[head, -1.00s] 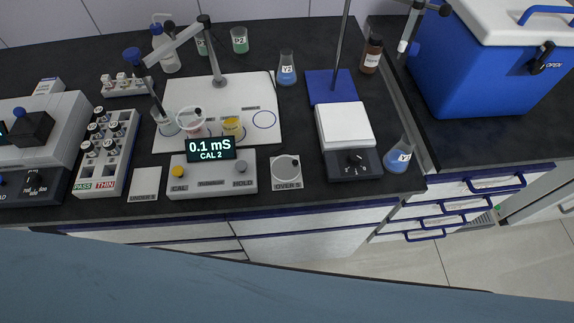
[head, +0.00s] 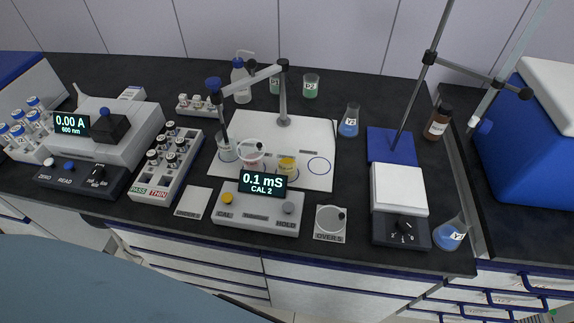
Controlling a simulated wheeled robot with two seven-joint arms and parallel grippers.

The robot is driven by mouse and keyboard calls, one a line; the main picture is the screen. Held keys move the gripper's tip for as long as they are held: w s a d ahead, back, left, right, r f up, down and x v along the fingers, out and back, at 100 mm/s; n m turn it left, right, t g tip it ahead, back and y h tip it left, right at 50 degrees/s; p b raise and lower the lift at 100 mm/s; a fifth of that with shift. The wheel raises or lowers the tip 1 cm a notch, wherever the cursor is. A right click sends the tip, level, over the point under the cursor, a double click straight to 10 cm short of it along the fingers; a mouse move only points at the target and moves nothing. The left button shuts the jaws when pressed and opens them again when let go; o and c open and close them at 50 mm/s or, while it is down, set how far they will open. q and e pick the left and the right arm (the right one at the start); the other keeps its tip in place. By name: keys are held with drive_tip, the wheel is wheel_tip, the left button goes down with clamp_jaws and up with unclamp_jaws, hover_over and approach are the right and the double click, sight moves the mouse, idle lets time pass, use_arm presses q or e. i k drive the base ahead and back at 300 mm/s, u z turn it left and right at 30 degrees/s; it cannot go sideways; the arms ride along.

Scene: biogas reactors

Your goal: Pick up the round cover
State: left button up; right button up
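A clear round disc with a small dark knob (head: 331,218), which looks like the round cover, lies on a pale square pad (head: 329,238). The pad's printed label reads "OVER S" as far as I can see. It is near the bench's front edge, between the conductivity meter and the balance. Neither of my grippers is in view.
The conductivity meter (head: 256,212) reads 0.1 mS and stands left of the pad. The balance (head: 399,190) and a blue-liquid flask (head: 451,233) stand to its right. A white board (head: 318,139) with beakers and a probe arm (head: 284,95) lies behind.

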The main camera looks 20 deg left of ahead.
sight(330, 219)
drive_tip(key=u, duration=0.05)
drive_tip(key=k, duration=1.1)
drive_tip(key=z, duration=0.7)
drive_tip(key=i, duration=0.7)
drive_tip(key=u, duration=0.05)
